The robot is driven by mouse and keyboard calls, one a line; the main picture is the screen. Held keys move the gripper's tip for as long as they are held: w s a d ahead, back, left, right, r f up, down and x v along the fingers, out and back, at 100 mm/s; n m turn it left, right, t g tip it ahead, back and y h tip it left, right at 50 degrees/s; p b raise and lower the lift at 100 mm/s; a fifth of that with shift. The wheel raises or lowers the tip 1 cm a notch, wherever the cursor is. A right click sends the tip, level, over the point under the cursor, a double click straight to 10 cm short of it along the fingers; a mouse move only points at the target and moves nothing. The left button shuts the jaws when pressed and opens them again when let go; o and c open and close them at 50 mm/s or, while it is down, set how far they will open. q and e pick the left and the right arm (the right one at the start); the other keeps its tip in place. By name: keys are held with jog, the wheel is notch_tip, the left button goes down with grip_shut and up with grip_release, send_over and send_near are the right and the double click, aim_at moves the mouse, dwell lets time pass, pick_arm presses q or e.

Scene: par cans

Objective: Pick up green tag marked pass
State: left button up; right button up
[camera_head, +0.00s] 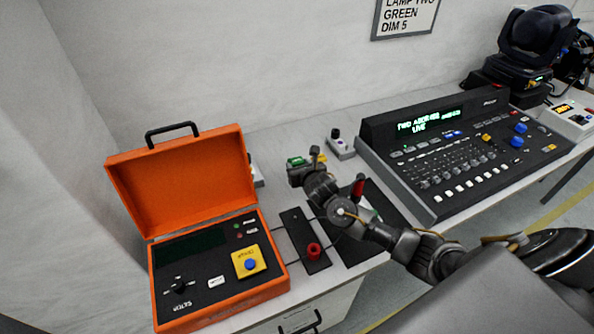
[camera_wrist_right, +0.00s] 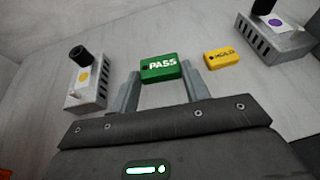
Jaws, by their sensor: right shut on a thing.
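The green tag marked PASS (camera_wrist_right: 160,68) sits between the two fingertips of my right gripper (camera_wrist_right: 161,75) in the right wrist view. The right gripper is shut on it, with its lettering facing the camera. In the head view the green tag (camera_head: 296,161) shows at the end of my right arm, over the table behind the black panels. I cannot tell whether it still touches the table. My left gripper is not in view.
A yellow tag (camera_wrist_right: 222,59) lies close right of the green one. Grey boxes with black knobs (camera_wrist_right: 87,83) (camera_wrist_right: 275,38) stand on both sides. An open orange case (camera_head: 205,235) is at left, a lighting console (camera_head: 460,150) at right.

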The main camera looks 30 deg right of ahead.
aim_at(303, 163)
jog(key=d+r+p+v, duration=0.1)
jog(key=r+v, duration=0.1)
jog(key=v, duration=1.2)
jog(key=shift+w, duration=0.3)
jog(key=shift+r, duration=0.15)
